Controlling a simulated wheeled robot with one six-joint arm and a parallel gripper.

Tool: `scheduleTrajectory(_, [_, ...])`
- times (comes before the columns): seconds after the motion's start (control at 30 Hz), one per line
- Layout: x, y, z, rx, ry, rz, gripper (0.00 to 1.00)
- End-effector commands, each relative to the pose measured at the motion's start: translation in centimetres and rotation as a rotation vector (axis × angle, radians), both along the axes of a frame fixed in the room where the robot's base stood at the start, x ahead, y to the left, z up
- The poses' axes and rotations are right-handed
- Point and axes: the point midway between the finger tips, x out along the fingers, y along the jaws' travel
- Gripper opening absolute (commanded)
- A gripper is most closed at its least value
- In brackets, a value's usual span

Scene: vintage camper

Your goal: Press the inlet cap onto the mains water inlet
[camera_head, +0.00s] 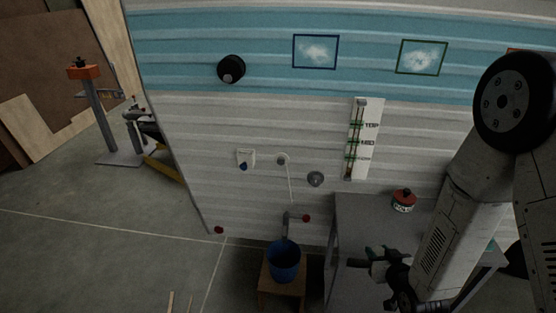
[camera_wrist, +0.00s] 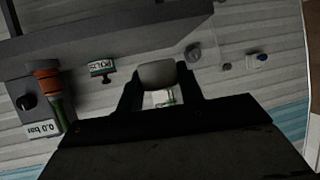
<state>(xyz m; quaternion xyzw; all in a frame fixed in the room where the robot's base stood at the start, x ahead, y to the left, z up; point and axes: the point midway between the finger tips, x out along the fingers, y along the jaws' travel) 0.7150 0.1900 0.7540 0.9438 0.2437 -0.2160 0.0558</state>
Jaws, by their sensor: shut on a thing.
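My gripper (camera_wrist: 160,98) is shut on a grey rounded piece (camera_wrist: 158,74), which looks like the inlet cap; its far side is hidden. In the head view my gripper (camera_head: 372,257) is low at the right, in front of the grey bench and apart from the wall. A white wall fitting with a blue mark (camera_head: 245,159), likely the mains water inlet, is on the camper's lower wall, left of my gripper. It also shows in the wrist view (camera_wrist: 258,57), at the upper right. I cannot confirm which fitting is the inlet.
A round fitting with a hanging cord (camera_head: 283,159) and a grey round fitting (camera_head: 315,179) are right of it. The grey bench (camera_head: 352,222) carries a red-topped can (camera_head: 403,201).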

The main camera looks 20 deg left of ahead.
Motion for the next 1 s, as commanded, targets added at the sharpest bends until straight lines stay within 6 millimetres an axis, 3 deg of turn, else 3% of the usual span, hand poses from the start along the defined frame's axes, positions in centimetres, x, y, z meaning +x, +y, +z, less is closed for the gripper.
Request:
scheduleTrajectory(0.13, [0.4,-0.9,0.2,0.000,-0.001,-0.022,0.15])
scheduleTrajectory(0.23, [1.3,-3.6,0.7,0.000,-0.001,-0.083,0.15])
scheduleTrajectory(0.5, [3.3,-15.3,2.7,0.000,-0.002,-0.354,0.15])
scheduleTrajectory(0.63, [3.3,-19.7,3.3,0.000,-0.001,-0.453,0.15])
scheduleTrajectory(0.8, [3.1,-21.9,3.7,0.001,-0.001,-0.504,0.15])
scheduleTrajectory(1.0, [3.1,-22.1,3.7,0.000,0.000,-0.508,0.15])
